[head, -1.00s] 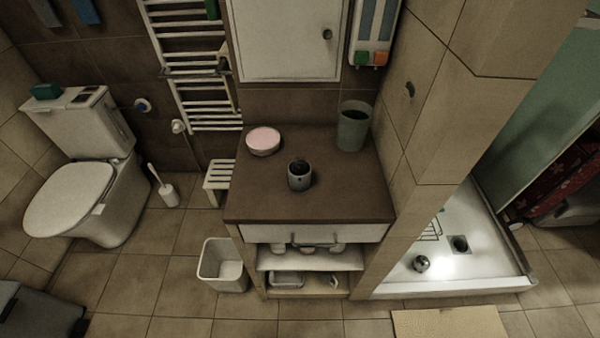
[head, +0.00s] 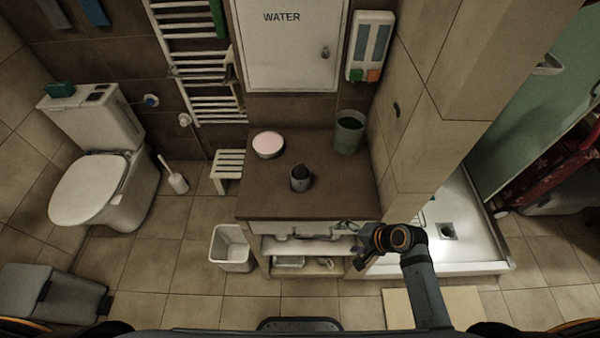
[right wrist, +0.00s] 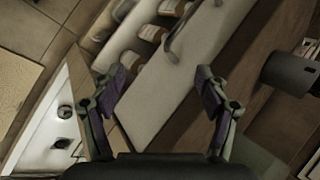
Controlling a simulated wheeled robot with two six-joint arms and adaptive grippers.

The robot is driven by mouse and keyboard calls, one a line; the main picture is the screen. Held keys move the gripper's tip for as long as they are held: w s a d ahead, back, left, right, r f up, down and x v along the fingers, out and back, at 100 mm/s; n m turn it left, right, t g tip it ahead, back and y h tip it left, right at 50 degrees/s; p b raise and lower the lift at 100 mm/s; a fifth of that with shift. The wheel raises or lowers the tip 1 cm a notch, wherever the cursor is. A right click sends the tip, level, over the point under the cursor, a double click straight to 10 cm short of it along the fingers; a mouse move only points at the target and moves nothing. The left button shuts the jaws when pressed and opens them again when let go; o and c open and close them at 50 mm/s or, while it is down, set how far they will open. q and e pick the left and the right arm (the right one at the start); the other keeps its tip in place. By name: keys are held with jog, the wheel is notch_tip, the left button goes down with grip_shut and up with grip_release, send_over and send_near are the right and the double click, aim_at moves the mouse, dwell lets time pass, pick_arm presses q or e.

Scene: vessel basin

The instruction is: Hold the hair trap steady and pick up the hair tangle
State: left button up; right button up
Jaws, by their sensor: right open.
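A small grey cylindrical cup (head: 300,179), with something dark at its top, stands upright on the brown counter and seems to be the hair trap. I cannot tell whether the dark part is the hair tangle. A grey cylinder, likely the same cup (right wrist: 289,74), shows at the right of the right wrist view. My right gripper (head: 350,237) is at the counter's front right, in front of the drawer and apart from the cup. In the right wrist view its fingers (right wrist: 158,75) are spread with nothing between them. My left gripper is not in view.
The brown counter (head: 275,205) also bears a pink-topped round dish (head: 268,144) and a taller grey-green tumbler (head: 348,133). The drawer handle (right wrist: 184,32) is close to my right gripper. A shower tray (head: 459,207) with a drain (head: 446,231) lies right of a tiled wall.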

jog(key=w+a+r+m+y, duration=0.1)
jog(key=r+m, duration=0.1)
jog(key=w+a+r+m+y, duration=0.1)
jog(key=w+a+m, duration=0.1)
jog(key=w+a+r+m+t+y, duration=0.1)
jog(key=r+m, duration=0.1)
jog(key=shift+w+a+r+m+y+p, duration=0.25)
jog(key=shift+a+r+m+y+p, duration=0.05)
jog(key=shift+a+r+y+p, duration=0.1)
jog(key=m+t+y, duration=0.3)
jog(key=m, duration=0.7)
send_near(308, 183)
jog(key=shift+w+a+f, duration=0.55)
jog(key=shift+w+a, duration=0.15)
jog(key=b+x, duration=0.3)
jog(key=x, duration=0.6)
jog(key=shift+f, duration=0.15)
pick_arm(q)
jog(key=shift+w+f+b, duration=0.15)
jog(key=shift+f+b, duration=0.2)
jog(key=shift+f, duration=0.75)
pick_arm(e)
jog(key=shift+w+a+f, duration=0.15)
jog(key=shift+w+a, duration=0.15)
jog(key=shift+a, duration=0.1)
